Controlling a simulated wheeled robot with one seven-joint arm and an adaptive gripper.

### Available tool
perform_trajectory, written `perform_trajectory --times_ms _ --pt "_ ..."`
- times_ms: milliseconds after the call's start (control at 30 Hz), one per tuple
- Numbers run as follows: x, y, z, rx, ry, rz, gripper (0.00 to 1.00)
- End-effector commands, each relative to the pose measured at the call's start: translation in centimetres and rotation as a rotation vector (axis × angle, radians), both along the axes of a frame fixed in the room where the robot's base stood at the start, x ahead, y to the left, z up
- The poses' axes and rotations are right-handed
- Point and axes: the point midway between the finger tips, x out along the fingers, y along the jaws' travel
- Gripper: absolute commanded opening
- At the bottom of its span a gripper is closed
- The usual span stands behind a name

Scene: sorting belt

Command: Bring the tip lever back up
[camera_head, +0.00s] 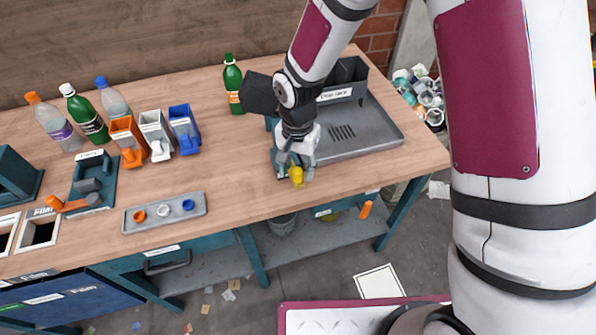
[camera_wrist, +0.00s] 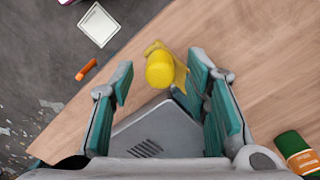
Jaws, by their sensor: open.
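A yellow lever (camera_head: 296,176) stands at the front left corner of the grey tray (camera_head: 378,139) on the bench, just below my gripper (camera_head: 295,162). In the wrist view, the lever's rounded yellow knob (camera_wrist: 160,71) shows between the two teal fingers of my gripper (camera_wrist: 162,82). The fingers are spread, with a gap on the left side of the knob; the right finger is close to the lever. I cannot tell whether it touches. My gripper hides the lever's base and part of the tray's left side.
A green bottle (camera_head: 232,85) stands behind and left of my gripper. Orange, white and blue bins (camera_head: 184,130), a small grey tray with caps (camera_head: 133,221) and a teal device with an orange handle (camera_head: 85,199) are further left. The bench front between is clear.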

Motion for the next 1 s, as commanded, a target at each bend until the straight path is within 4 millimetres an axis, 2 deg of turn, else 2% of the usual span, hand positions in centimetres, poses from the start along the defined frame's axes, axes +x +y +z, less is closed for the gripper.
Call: perform_trajectory --times_ms 200,533,700,733,1000 --pt "0.0 -0.1 -1.9 -0.001 0.000 0.000 0.43" --pt "0.0 0.0 -2.2 0.000 -0.001 0.000 0.43" --pt "0.0 0.0 -2.2 0.000 -0.001 0.000 0.04" --pt "0.0 0.0 -2.2 0.000 -0.001 0.000 0.00" --pt "0.0 0.0 -2.1 0.000 -0.001 -0.006 0.00"
